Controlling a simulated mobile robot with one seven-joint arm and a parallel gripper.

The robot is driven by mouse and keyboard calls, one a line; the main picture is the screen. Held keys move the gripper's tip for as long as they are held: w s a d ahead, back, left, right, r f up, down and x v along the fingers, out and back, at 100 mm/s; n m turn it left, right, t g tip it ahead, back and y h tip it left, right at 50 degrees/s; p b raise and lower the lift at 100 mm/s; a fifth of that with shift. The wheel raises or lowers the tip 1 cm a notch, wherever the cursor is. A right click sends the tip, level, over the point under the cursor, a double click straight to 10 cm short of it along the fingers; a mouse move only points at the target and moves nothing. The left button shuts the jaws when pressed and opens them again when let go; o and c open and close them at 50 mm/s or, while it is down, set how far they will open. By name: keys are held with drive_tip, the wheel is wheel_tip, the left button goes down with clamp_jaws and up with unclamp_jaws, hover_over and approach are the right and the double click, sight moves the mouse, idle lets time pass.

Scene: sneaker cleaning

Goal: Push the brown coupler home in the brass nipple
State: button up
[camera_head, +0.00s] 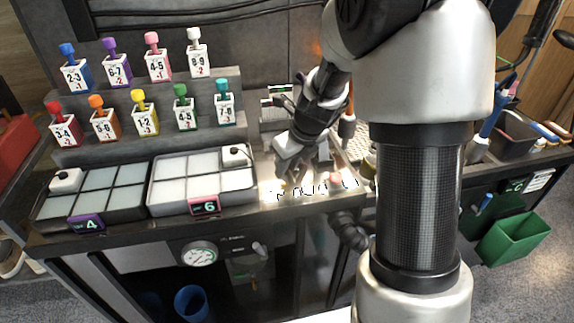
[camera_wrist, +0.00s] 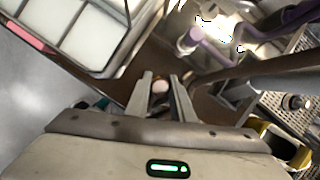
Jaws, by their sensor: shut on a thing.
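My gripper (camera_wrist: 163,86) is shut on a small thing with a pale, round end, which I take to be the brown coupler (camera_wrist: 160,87). Only that end and a little of its darker body show between the two fingertips; the rest is hidden. In the head view my gripper (camera_head: 296,165) points down over the brightly lit worktop, right of the white tray marked 6, and the coupler cannot be made out there. I cannot pick out the brass nipple in either view, so I cannot tell whether coupler and nipple touch.
The white-celled tray marked 6 (camera_head: 204,208) and tray marked 4 (camera_head: 85,224) stand to the left. Numbered bottles such as the green-topped one (camera_head: 182,112) line the shelves behind. In the wrist view, a purple-capped fitting (camera_wrist: 190,40) and a brownish hose (camera_wrist: 262,66) lie close beyond the fingers.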

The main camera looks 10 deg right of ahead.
drive_tip(key=shift+f+b, duration=0.4)
drive_tip(key=shift+f, duration=0.3)
drive_tip(key=o, duration=1.1)
drive_tip(key=p+v, duration=0.4)
drive_tip(key=v, duration=1.3)
drive_tip(key=shift+s+d+r, duration=0.1)
drive_tip(key=shift+r, duration=0.15)
